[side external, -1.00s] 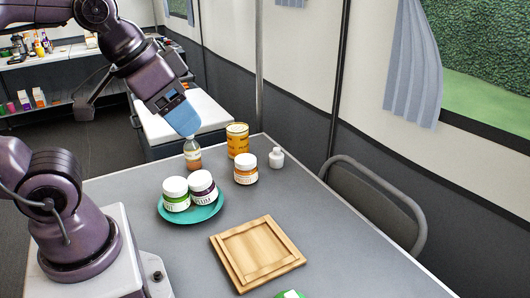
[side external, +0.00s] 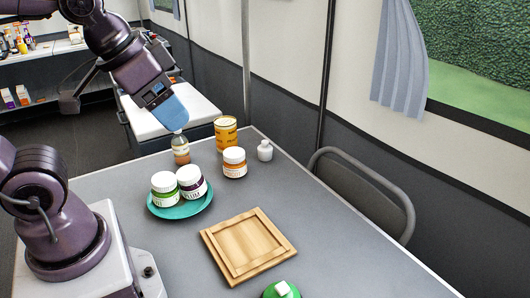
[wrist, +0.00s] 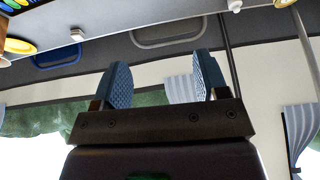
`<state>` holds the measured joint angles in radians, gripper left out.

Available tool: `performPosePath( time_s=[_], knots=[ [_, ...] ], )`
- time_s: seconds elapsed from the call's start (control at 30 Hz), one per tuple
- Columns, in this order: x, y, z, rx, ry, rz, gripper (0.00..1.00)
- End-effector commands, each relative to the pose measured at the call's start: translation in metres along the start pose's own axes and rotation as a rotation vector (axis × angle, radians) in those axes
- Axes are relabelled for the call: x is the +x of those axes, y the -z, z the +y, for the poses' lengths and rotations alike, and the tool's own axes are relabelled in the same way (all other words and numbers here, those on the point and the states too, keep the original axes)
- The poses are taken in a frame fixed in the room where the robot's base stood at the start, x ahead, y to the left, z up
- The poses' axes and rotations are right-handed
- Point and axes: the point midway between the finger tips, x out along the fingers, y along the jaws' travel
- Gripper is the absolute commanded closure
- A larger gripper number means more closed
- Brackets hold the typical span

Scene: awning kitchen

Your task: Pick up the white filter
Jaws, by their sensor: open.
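I cannot tell for sure which thing is the white filter. A small white piece (side external: 282,288) sits on a round green object (side external: 270,293) at the bottom edge of the side view, partly cut off. A small white bottle (side external: 265,152) stands on the far part of the table. In the wrist view a small white thing (wrist: 77,34) lies near the upper left. My gripper (side external: 177,127) is high at the far left of the table, its tip appearing just above a clear bottle in the side view. In the wrist view my gripper (wrist: 162,58) is open and empty.
A wooden tray (side external: 278,245) lies mid-table. An orange-labelled jar (side external: 234,163), a yellow can (side external: 226,132) and the clear bottle (side external: 181,150) stand behind. A chair (side external: 365,190) is at the right edge. The table's right side is clear.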

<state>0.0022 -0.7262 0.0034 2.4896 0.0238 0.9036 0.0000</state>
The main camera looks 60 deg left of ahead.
Motion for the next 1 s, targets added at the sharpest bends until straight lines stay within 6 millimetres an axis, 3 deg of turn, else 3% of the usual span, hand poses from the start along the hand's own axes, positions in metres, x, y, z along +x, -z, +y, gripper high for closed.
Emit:
performPosePath(
  time_s=[0.17, 0.47, 0.7, 1.0],
  knots=[
    [0.022, 0.014, -0.024, 0.099, 0.111, -0.146, 0.33],
    [0.089, 0.051, -0.09, 0.423, 0.415, -0.496, 0.33],
    [0.154, 0.08, -0.136, 0.751, 0.66, -0.752, 0.33],
    [0.255, 0.107, -0.169, 1.265, 0.95, -1.005, 0.33]
  ],
)
